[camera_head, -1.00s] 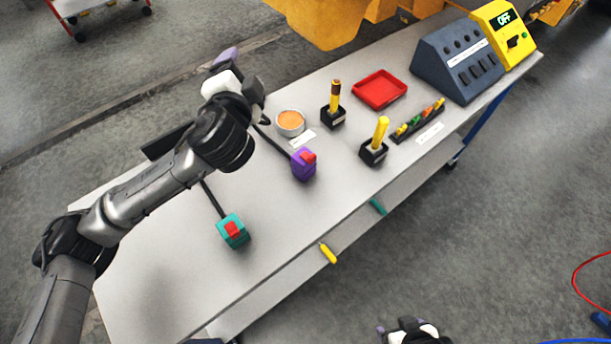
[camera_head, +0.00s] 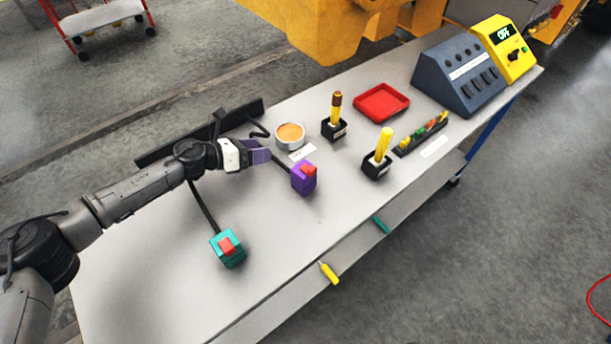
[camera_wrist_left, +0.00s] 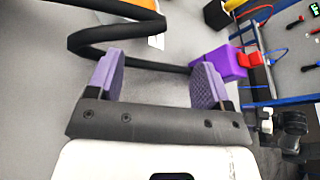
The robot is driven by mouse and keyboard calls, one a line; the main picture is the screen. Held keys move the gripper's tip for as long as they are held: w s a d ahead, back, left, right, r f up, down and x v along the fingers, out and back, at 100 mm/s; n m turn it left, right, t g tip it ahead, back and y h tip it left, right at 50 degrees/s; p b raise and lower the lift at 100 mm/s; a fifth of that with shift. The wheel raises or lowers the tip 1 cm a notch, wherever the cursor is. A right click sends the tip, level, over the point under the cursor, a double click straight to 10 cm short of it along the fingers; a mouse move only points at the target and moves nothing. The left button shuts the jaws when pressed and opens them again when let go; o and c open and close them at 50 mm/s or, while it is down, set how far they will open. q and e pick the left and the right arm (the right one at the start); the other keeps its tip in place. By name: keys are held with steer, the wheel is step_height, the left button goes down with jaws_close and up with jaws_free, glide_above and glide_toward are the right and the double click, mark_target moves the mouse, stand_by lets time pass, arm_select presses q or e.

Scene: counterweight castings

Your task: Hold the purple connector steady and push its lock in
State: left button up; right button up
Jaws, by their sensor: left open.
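The purple connector (camera_head: 304,180) stands on the table with a red lock (camera_head: 309,169) at its top. A black cable runs from it towards the back left. My left gripper (camera_head: 266,152) is open and empty, behind and to the left of the connector, near its cable. In the left wrist view the open fingers (camera_wrist_left: 156,84) have the black cable beyond them. The purple connector (camera_wrist_left: 224,62) and its red lock (camera_wrist_left: 249,60) show there just beyond the right finger. I cannot tell whether they touch. My right gripper is out of view.
A teal connector (camera_head: 228,249) with a red lock stands at the front left. A round tin (camera_head: 290,136), two upright tools in black holders (camera_head: 334,129) (camera_head: 377,167), a red tray (camera_head: 381,102) and a dark switch box (camera_head: 458,77) stand behind and to the right.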

mark_target(299, 179)
arm_select(q)
steer(key=s+m+g, duration=0.2)
steer(key=s+d+m+g+h, duration=0.1)
steer(key=s+m+g, duration=0.1)
steer(key=m, duration=0.1)
steer(key=s+m+g, duration=0.1)
steer(key=s+m, duration=0.1)
steer(key=m, duration=0.1)
steer(key=shift+s+d+g, duration=0.2)
steer(key=shift+d+g, duration=0.05)
steer(key=shift+g, duration=0.15)
steer(key=shift+s+m+g, duration=0.25)
steer(key=shift+m+g, duration=0.05)
steer(key=shift+m, duration=0.6)
steer(key=shift+d+f, duration=0.2)
steer(key=shift+d, duration=0.45)
steer(key=b+x, duration=0.1)
steer(key=x, duration=0.5)
steer(key=shift+d, duration=0.15)
steer(key=shift+b+x, duration=0.4)
steer(key=shift+x, duration=0.8)
steer(key=shift+d, duration=0.1)
